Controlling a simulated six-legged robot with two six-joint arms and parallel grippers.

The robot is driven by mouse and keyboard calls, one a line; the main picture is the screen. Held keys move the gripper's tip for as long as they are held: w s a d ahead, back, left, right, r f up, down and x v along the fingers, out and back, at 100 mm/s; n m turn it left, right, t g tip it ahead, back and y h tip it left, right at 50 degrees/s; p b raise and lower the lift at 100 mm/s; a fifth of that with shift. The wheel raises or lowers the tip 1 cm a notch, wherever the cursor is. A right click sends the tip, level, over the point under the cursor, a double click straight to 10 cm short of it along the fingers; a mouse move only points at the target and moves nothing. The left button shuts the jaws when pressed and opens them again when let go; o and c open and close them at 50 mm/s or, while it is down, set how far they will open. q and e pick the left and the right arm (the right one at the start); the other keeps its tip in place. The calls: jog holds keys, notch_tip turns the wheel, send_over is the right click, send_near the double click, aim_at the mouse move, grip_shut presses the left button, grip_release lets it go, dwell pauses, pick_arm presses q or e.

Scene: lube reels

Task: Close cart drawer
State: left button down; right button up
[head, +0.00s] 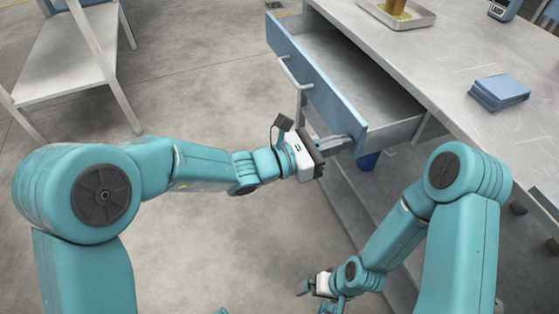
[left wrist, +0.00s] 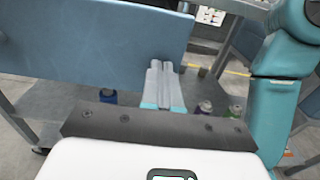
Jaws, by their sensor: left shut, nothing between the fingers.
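The cart drawer (head: 315,82) is pulled out from under the metal worktop. Its blue front panel has a pale bar handle (head: 296,73) toward its left end. My left gripper (head: 341,143) is shut and empty at the lower right end of the front panel. In the left wrist view its closed fingers (left wrist: 161,64) overlap the lower edge of the blue drawer front (left wrist: 90,42); I cannot tell if they touch it. My right gripper (head: 308,288) hangs low at the bottom of the head view, away from the drawer; its fingers are too small to read.
A blue stack (head: 499,92) and a metal tray (head: 398,13) with a yellowish item are on the worktop (head: 455,52). Small cans (left wrist: 205,108) and a blue object (left wrist: 108,96) show below the drawer. A grey cart (head: 68,52) stands upper left. Floor left of the drawer is clear.

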aim_at(395, 124)
pick_arm(q)
jog(key=x, duration=1.4)
jog(key=shift+w+d, duration=0.15)
jog(key=shift+d+r, duration=0.1)
jog(key=shift+r, duration=0.05)
jog(key=shift+r, duration=0.15)
